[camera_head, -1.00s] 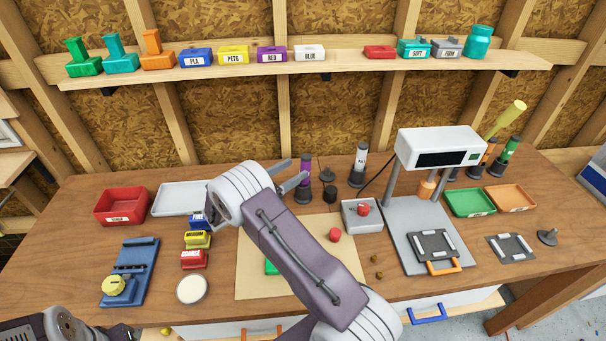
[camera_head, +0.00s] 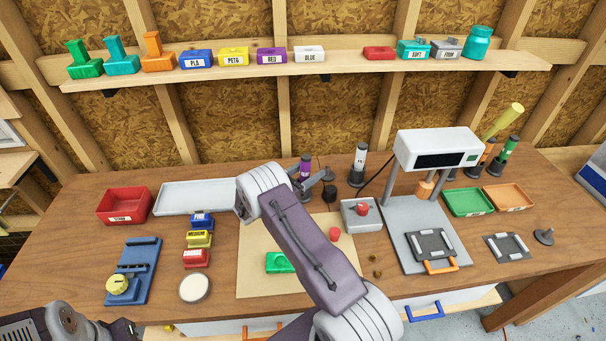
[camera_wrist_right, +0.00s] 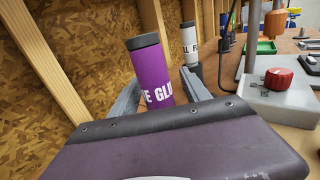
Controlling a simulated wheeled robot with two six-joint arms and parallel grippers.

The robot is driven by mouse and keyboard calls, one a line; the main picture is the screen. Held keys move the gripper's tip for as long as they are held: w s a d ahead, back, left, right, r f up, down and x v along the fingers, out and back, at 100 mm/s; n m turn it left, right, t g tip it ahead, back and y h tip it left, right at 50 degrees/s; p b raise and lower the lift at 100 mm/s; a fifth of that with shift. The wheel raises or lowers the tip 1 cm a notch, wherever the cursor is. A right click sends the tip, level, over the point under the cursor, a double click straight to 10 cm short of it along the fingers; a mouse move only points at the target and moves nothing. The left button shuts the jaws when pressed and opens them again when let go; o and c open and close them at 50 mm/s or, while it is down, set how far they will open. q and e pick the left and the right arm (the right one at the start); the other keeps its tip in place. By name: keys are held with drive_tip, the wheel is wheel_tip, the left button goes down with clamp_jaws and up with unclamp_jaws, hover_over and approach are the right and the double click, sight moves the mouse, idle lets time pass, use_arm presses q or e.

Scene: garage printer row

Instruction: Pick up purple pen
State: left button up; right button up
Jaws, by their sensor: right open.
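The purple pen (camera_head: 305,164) stands upright in a dark base at the back of the bench, partly hidden by my right gripper in the head view. In the wrist view the pen (camera_wrist_right: 155,70) has a dark cap and white lettering that I read in part as "E GLU". My right gripper (camera_head: 316,180) is open at the pen. In the wrist view its fingers (camera_wrist_right: 160,92) show on either side of the pen's lower part. I cannot tell whether they touch it. Of my left arm only a part shows at the lower left; its gripper is out of view.
A white pen (camera_head: 360,158) stands just right of the purple one. A grey box with a red knob (camera_head: 362,210) is in front of it. A grey tray (camera_head: 195,197) lies to the left. A small dark stand (camera_head: 329,192) is close to my right gripper.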

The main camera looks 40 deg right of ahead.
clamp_jaws()
drive_tip(key=shift+a, duration=0.1)
idle(1.2)
